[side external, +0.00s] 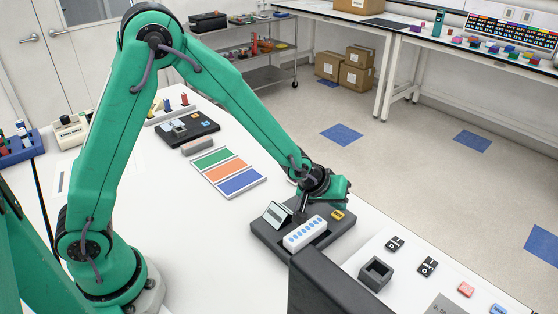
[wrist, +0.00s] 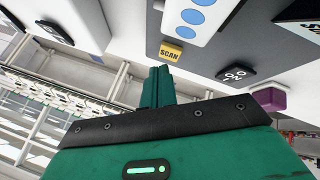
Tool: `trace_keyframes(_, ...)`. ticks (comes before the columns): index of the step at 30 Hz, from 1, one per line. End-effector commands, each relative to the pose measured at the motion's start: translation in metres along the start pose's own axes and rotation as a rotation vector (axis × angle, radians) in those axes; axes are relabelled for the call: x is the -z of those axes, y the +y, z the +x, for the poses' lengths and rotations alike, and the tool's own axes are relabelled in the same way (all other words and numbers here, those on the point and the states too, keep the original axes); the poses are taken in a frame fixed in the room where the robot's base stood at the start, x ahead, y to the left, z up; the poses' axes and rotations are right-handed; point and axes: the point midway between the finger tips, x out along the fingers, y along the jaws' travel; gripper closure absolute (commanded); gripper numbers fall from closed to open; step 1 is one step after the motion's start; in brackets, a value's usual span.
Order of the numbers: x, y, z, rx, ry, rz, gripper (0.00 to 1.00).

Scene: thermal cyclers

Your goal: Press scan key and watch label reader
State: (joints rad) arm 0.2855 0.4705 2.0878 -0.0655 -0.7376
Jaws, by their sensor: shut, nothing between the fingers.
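The label reader is a dark grey base (side external: 262,233) on the white bench, with a small tilted screen (side external: 277,214) at its left. A white strip with blue dots (side external: 305,233) lies across it and also shows in the wrist view (wrist: 190,18). The yellow scan key (side external: 338,214) is at the base's right rear; its SCAN lettering reads in the wrist view (wrist: 171,53). My gripper (wrist: 158,70) is shut and empty, its tips close to the key's edge. I cannot tell whether they touch it. The screen's content is too small to read.
Green, orange and blue panels (side external: 226,171) lie left of the reader. Another dark device (side external: 183,129) sits behind them. A dark upright block (side external: 325,285) stands in front. Small switches (side external: 427,266) and an open grey box (side external: 376,273) are at right.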

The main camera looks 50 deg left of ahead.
Motion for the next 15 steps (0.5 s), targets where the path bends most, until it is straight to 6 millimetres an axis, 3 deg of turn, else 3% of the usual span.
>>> trace_keyframes(15,0.009,0.008,-0.015,-0.002,0.002,0.0,1.0)
